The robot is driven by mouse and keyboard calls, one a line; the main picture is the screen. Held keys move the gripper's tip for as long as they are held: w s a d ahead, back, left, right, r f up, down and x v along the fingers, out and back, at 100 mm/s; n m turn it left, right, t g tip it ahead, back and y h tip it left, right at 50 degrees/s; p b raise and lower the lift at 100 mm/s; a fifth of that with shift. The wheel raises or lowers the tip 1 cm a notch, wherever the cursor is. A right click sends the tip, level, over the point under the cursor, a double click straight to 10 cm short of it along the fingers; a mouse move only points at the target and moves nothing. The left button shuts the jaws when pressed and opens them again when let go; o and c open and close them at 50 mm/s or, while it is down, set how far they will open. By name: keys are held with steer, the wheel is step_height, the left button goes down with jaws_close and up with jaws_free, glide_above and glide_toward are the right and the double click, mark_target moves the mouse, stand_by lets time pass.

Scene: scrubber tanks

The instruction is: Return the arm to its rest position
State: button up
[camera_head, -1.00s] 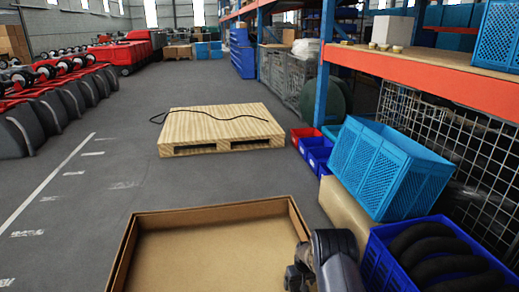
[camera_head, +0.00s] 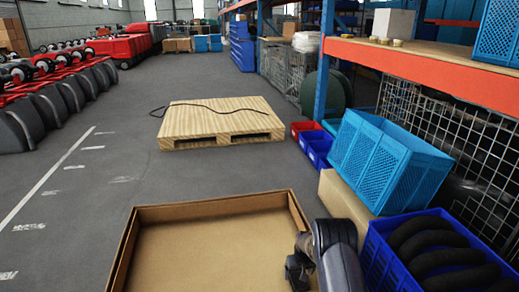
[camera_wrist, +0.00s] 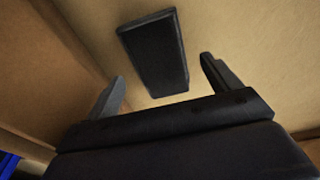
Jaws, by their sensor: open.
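My gripper (camera_wrist: 162,67) is open, with its two dark fingers apart in the wrist view. A dark, flat rectangular block (camera_wrist: 153,50) shows beyond and between the fingertips, against a tan cardboard surface. I see no finger touching it. In the head view my dark arm (camera_head: 338,255) reaches over the right side of an open cardboard box (camera_head: 215,209) at the bottom of the picture. The fingers cannot be made out there, and the block is not seen in that view.
A wooden pallet (camera_head: 215,125) with a black cable stands beyond the box. On the right are a blue crate of black hoses (camera_head: 372,262), a light blue crate (camera_head: 385,160), small bins and an orange-beamed shelf (camera_head: 430,72). Grey floor (camera_head: 80,230) on the left is free.

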step_height(320, 180, down, 3)
steer(key=shift+w+r+b, duration=0.15)
steer(key=shift+b, duration=0.2)
step_height(320, 180, up, 12)
steer(key=p, duration=0.7)
steer(key=s+r+p, duration=0.7)
steer(key=r+p, duration=0.4)
steer(key=p, duration=0.1)
steer(key=s+r+m+p, duration=0.1)
steer(key=s+r+p, duration=0.7)
steer(key=r+p, duration=0.3)
steer(key=shift+s+r+m+p, duration=0.15)
steer(key=shift+r+m+p, duration=0.15)
steer(key=shift+r+p, duration=0.1)
steer(key=shift+s+a, duration=0.1)
